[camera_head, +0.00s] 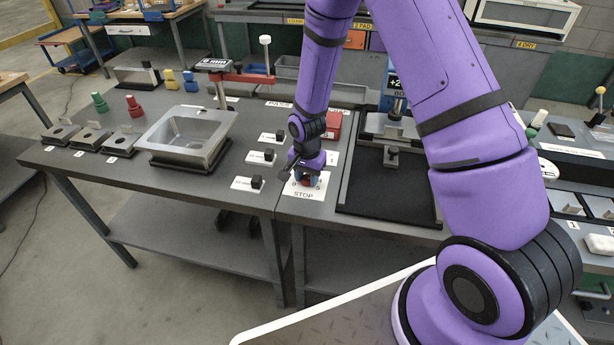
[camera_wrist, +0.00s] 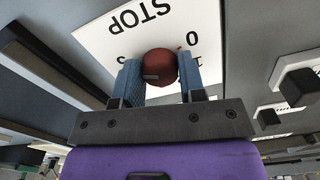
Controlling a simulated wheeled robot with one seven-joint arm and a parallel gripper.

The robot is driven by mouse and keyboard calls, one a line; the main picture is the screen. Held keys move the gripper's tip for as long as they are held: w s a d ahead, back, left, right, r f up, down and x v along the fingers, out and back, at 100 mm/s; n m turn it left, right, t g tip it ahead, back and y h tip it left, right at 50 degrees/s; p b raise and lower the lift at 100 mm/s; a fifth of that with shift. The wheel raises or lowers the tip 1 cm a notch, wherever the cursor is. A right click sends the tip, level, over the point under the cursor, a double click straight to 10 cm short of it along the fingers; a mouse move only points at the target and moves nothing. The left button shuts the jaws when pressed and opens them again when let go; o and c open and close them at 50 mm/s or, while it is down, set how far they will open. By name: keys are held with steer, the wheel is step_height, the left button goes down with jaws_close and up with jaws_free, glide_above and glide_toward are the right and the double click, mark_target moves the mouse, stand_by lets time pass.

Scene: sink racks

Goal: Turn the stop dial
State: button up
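The stop dial is a round dark-red knob (camera_wrist: 160,66) on a white plate (camera_wrist: 100,42) printed STOP, with 0 beside the knob. In the head view the STOP plate (camera_head: 304,193) lies near the front edge of the bench, with my gripper (camera_head: 306,178) pointing down over it. In the wrist view the two blue ribbed fingers of my gripper (camera_wrist: 160,82) are on either side of the knob, with no clear gap to it. The gripper appears shut on the knob. The underside of the knob and part of the plate's markings are hidden.
Small black switches on white plates (camera_head: 247,184) stand just left of the dial. A red box (camera_head: 333,124) is behind it, and a black tray (camera_head: 385,190) with a raised fixture is to the right. A metal basin (camera_head: 188,132) stands further left.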

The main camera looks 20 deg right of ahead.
steer(key=shift+n, duration=0.3)
steer(key=shift+c, duration=0.3)
steer(key=n, duration=0.3)
steer(key=shift+n, duration=0.4)
steer(key=n, duration=0.4)
steer(key=shift+n, duration=0.3)
steer(key=n, duration=0.8)
steer(key=shift+d+n, duration=0.1)
steer(key=shift+n, duration=0.2)
steer(key=o, duration=0.9)
steer(key=shift+r, duration=0.15)
